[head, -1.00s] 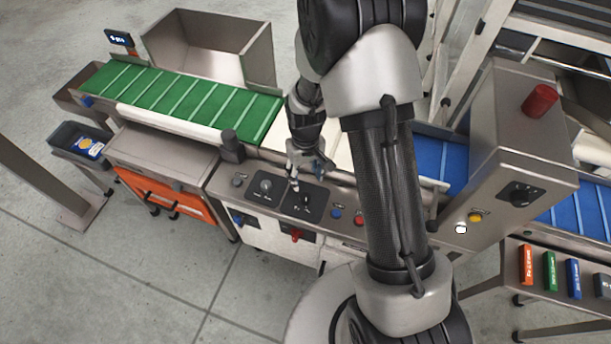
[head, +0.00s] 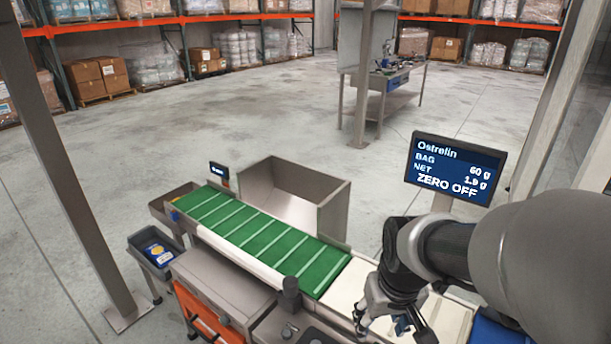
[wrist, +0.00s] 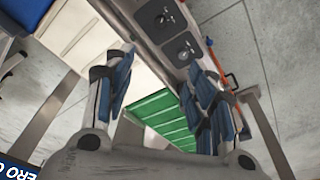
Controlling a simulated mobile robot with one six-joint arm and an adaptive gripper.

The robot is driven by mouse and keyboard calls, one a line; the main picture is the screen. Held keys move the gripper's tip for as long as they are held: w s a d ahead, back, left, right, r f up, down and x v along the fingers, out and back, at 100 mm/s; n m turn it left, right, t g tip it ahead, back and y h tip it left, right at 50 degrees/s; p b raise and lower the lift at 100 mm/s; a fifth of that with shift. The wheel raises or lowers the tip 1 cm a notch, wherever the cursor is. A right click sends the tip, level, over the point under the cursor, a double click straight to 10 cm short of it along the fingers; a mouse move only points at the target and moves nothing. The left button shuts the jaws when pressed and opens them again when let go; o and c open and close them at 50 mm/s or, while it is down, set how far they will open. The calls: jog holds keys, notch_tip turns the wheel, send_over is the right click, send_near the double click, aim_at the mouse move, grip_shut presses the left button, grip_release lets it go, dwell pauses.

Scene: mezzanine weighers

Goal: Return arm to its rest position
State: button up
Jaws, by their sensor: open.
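My gripper (head: 392,322) is at the lower right of the head view, over the cream belt section beside the control panel. In the wrist view my gripper (wrist: 160,85) shows two blue-padded fingers spread wide with nothing between them. The green belt (wrist: 167,115) shows beyond the gap, with the control panel (wrist: 168,28) above it in the picture. My arm crosses the right side of the head view and hides part of the machine there.
A display (head: 456,168) reading "Ostrelin, BAG 60 g, NET 1.9 g, ZERO OFF" stands behind my arm. A metal hopper (head: 300,190) stands behind the green belt (head: 262,236). A grey bin (head: 150,262) holds a blue packet. A post (head: 70,170) rises at left. Open floor lies beyond.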

jog(key=s+r+t, duration=0.1)
jog(key=s+r, duration=0.3)
jog(key=s, duration=0.3)
jog(key=s+r+m+t, duration=0.1)
jog(key=s+r, duration=0.4)
jog(key=s, duration=0.2)
jog(key=shift+s, duration=0.4)
